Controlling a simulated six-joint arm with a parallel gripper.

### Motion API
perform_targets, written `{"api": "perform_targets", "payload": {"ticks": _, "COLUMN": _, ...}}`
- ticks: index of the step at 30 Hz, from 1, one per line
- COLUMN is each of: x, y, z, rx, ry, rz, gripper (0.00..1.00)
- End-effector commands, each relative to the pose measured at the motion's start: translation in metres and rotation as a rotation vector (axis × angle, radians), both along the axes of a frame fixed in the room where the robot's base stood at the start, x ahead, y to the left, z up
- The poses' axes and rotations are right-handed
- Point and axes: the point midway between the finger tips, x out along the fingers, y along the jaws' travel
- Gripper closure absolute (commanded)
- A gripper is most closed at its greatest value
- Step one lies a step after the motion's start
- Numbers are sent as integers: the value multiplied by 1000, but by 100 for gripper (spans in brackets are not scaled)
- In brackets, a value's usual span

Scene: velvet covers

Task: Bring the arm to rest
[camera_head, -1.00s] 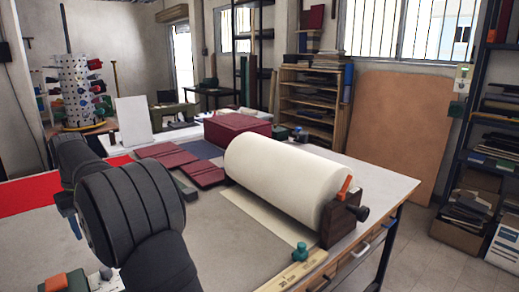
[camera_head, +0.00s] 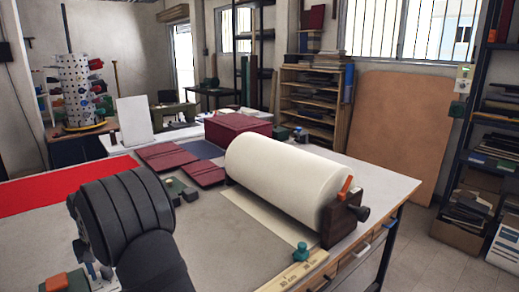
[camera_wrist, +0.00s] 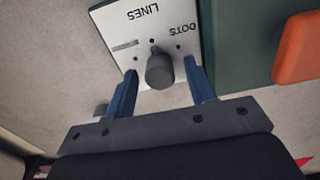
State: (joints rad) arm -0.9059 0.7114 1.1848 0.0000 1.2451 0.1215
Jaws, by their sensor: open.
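My gripper (camera_wrist: 161,68) is open in the wrist view, with its two blue fingers spread on either side of a dark round knob (camera_wrist: 159,72). The knob stands on a white plate (camera_wrist: 120,22) marked LINES and DOTS, which reads upside down. I cannot tell whether the fingers touch the knob. In the head view my dark arm fills the lower left, and the gripper is low there, beside a green block with an orange part (camera_head: 56,283). The arm hides much of that spot.
A large cream roll (camera_head: 285,180) on a wooden stand lies across the table. Dark red covers (camera_head: 205,173) and a dark red box (camera_head: 237,130) lie behind it. A red cloth (camera_head: 60,185) is at the left. The grey table middle (camera_head: 235,245) is clear.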

Motion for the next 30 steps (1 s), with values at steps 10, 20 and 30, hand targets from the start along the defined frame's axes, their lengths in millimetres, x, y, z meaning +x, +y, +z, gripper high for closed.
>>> {"api": "perform_targets", "payload": {"ticks": 10, "x": 0, "y": 0, "z": 0, "rx": 0, "ry": 0, "rz": -285, "gripper": 50}}
{"api": "perform_targets", "payload": {"ticks": 20, "x": 0, "y": 0, "z": 0, "rx": 0, "ry": 0, "rz": -557, "gripper": 50}}
{"api": "perform_targets", "payload": {"ticks": 30, "x": 0, "y": 0, "z": 1, "rx": 1, "ry": -1, "rz": -827, "gripper": 50}}
